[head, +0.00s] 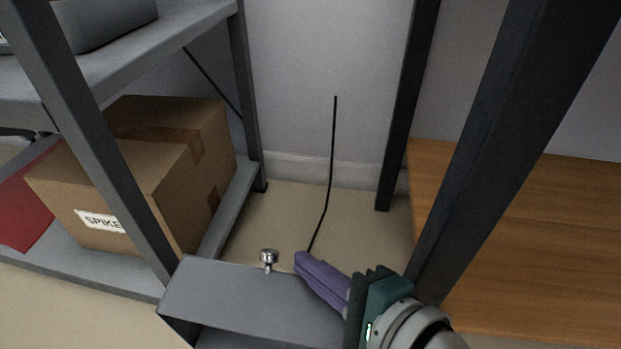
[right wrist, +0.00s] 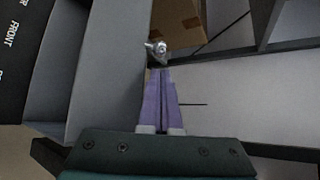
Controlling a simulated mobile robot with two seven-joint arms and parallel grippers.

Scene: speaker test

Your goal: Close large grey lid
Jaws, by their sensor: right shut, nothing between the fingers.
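The large grey lid (head: 245,300) is a flat panel at the bottom middle of the head view, with a shiny round metal knob (head: 269,257) on its far edge. My right gripper (head: 300,262) has purple fingers, which are shut with nothing between them. Its fingertips are just right of the knob, by the lid's far edge. In the right wrist view the fingertips (right wrist: 159,72) point at the knob (right wrist: 157,50), with the grey panel to their left. I cannot tell whether they touch the lid. What lies below the lid is hidden. My left gripper is not in view.
A grey shelf rack (head: 240,90) holds a cardboard box (head: 150,170) labelled SPIKE and a red item (head: 25,205) on the left. A dark post (head: 490,140) and a wooden surface (head: 530,240) stand on the right. A thin black cable (head: 332,160) hangs by the wall.

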